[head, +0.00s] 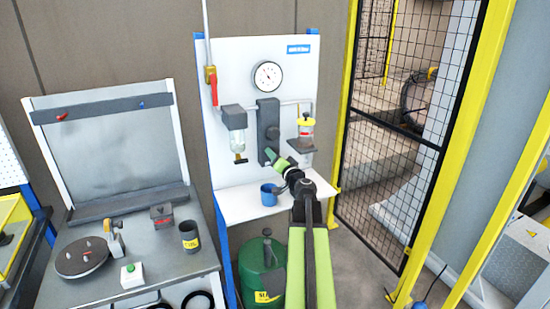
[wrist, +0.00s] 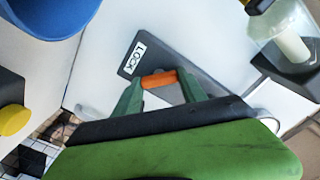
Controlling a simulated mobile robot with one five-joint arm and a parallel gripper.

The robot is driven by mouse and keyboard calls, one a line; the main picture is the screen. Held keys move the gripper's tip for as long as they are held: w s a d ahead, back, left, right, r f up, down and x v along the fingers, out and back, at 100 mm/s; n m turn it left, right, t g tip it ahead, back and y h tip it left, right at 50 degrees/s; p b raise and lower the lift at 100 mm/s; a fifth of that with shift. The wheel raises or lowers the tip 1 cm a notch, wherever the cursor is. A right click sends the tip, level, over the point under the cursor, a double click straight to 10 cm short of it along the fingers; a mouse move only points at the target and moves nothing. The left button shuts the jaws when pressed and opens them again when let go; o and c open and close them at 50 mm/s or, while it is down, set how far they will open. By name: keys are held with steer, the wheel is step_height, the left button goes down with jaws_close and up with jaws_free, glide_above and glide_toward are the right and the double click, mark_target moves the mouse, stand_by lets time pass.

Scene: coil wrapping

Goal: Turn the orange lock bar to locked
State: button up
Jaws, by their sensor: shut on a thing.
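The orange lock bar (wrist: 158,79) shows in the wrist view as a short bar at the lower end of a dark grey plate (wrist: 172,60). In the head view my gripper (head: 272,156) is at the lower end of the dark unit (head: 268,118) on the white panel. The bar is hidden there. I cannot tell its exact turn angle.
A blue cup (head: 269,194) stands on the white shelf below my gripper. A red valve handle (head: 213,88) and a gauge (head: 268,76) are higher up.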

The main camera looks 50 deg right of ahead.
steer(key=shift+s+f+m, duration=0.1)
steer(key=shift+f+m, duration=0.05)
steer(key=shift+m, duration=4.35)
steer(key=o, duration=1.4)
steer(key=shift+c, duration=0.2)
